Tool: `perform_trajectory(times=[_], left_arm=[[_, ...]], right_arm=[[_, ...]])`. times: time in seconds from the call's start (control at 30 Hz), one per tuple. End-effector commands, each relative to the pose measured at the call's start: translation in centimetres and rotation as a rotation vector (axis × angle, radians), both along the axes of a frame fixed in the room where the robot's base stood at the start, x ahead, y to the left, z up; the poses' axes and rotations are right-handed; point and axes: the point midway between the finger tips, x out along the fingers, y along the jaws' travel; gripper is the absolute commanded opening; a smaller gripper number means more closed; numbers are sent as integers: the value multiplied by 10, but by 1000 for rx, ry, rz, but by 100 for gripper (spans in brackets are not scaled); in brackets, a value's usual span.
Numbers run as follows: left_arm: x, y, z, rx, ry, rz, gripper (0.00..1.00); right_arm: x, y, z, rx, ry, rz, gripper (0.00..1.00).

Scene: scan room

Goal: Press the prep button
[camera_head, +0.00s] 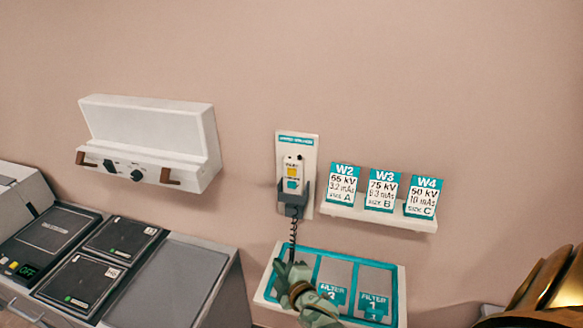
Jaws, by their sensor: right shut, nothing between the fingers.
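A white hand switch (292,163) sits upright in a dark holder (305,192) on a pale wall plate with a teal label strip. It has a yellow button (292,171) and a teal patch (292,185) below it. Their lettering is too small to read, so I cannot tell which one is the prep button. A coiled dark cord (293,240) hangs from the switch. My right gripper (290,272) is shut and empty, below the hand switch and apart from it, in front of the filter tray. My left gripper is not in view.
The teal-lined filter tray (402,297) holds filter plates. A small shelf (380,216) with cards W2, W3 and W4 is right of the switch. A white wall unit (150,130) hangs at left above a grey console (185,285). The wall around the switch is clear.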

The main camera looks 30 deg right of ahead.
Motion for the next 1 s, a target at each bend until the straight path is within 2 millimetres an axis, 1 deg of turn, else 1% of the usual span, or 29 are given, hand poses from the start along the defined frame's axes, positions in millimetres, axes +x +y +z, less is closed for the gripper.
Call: perform_trajectory(times=[0.03,0.07,0.1,0.17,0.2,0.27,0.3,0.4,0.43,0.5,0.63,1.0], left_arm=[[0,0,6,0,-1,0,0],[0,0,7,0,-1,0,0],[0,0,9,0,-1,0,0],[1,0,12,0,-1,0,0],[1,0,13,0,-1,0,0],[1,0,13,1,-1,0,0],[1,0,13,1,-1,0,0],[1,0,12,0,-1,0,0],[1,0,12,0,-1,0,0],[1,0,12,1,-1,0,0],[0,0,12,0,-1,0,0],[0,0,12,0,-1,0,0]], right_arm=[[7,-4,27,-64,-49,7,0],[11,-6,41,-110,-76,10,0],[16,-10,60,-175,-113,14,0],[21,-14,88,-279,-167,18,0],[23,-18,106,-352,-202,16,0],[25,-22,131,-469,-248,13,0],[25,-25,146,-556,-277,11,0],[24,-28,178,-775,-335,0,0],[23,-27,185,-836,-345,0,0],[23,-25,191,-948,-352,2,0],[23,-24,192,-1051,-346,4,0],[23,-24,191,-1072,-340,6,0]])
